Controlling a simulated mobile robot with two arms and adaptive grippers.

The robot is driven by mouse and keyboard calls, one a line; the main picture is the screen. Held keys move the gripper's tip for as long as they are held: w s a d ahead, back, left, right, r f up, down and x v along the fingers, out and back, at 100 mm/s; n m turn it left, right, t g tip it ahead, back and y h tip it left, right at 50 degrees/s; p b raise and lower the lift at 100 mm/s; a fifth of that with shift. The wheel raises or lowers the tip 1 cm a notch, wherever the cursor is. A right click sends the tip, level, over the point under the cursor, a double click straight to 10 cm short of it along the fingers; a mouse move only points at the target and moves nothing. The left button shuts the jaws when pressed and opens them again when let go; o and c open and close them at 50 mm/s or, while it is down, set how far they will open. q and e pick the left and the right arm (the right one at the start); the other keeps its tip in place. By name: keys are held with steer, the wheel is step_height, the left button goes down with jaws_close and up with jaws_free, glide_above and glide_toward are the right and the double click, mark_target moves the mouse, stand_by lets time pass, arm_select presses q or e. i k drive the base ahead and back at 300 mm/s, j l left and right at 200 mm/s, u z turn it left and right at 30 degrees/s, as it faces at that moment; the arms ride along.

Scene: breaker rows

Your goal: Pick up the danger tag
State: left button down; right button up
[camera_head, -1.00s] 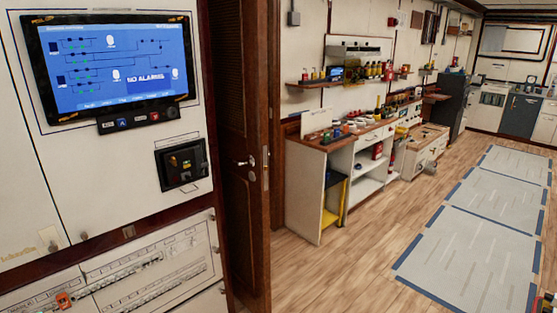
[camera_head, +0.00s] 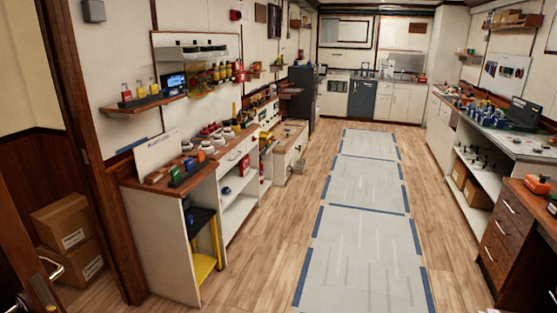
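I cannot make out a danger tag for certain in the head view. Small red, orange and green items (camera_head: 176,176) sit on the near end of the wooden counter (camera_head: 205,178) at left. Padlock-like items in red and yellow stand on the wall shelf (camera_head: 142,103) above. Neither of my grippers is in view.
An open door with a handle (camera_head: 52,268) and stacked cardboard boxes (camera_head: 68,228) are at the left. Grey floor mats with blue edges (camera_head: 362,265) run down the middle aisle. A long bench (camera_head: 490,132) and a wooden drawer unit (camera_head: 508,228) line the right side. The aisle is clear.

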mark_target(126, 96)
steer(key=i+l, duration=0.1)
steer(key=i, duration=0.55)
steer(key=i+l+z, duration=0.1)
steer(key=i, duration=0.55)
